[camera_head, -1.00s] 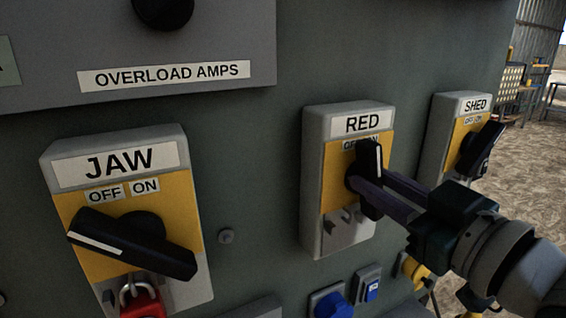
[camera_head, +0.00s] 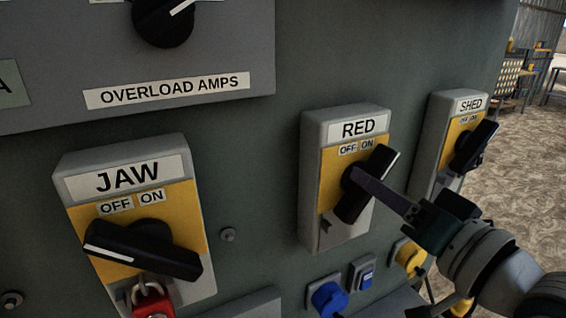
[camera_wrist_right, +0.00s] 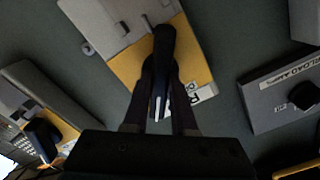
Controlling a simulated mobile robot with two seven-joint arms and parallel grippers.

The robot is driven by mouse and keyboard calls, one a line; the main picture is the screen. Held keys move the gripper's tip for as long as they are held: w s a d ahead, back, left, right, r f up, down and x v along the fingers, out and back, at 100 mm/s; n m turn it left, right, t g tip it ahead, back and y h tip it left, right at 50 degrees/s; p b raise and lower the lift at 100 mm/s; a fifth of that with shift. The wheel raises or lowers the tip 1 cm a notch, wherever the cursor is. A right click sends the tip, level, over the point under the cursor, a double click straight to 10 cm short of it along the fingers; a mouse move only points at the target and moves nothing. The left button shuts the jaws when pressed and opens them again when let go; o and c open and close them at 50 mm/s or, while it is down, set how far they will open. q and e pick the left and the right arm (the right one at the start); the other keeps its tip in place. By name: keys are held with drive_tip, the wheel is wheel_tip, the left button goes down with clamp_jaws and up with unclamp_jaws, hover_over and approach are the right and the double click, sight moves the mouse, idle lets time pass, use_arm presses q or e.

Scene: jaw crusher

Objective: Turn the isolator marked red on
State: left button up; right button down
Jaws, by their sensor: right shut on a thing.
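The RED isolator (camera_head: 333,212) is a grey box with a yellow plate on the green panel. Its black handle (camera_head: 377,170) is tilted, with its upper end leaning right, near the ON label (camera_head: 367,143). My right gripper (camera_head: 372,186) reaches in from the right and is shut on this handle. In the right wrist view the handle (camera_wrist_right: 163,60) sits between the two fingers (camera_wrist_right: 157,95). The far finger is mostly hidden in the head view. My left gripper is not in view.
The JAW isolator (camera_head: 190,222) at left has its handle toward OFF and a red padlock (camera_head: 152,300) below. The SHED isolator (camera_head: 447,125) stands to the right. Blue (camera_head: 328,298) and yellow (camera_head: 409,257) sockets sit below. An overload dial (camera_head: 163,20) is at upper left.

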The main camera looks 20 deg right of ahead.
drive_tip(key=shift+m, duration=1)
drive_tip(key=c, duration=0.7)
unclamp_jaws()
drive_tip(key=shift+s+d+b, duration=0.2)
drive_tip(key=shift+s+b, duration=0.2)
drive_tip(key=shift+s, duration=2.1)
drive_tip(key=shift+s+d+b, duration=0.2)
drive_tip(key=shift+s+b, duration=0.2)
drive_tip(key=shift+s, duration=2.05)
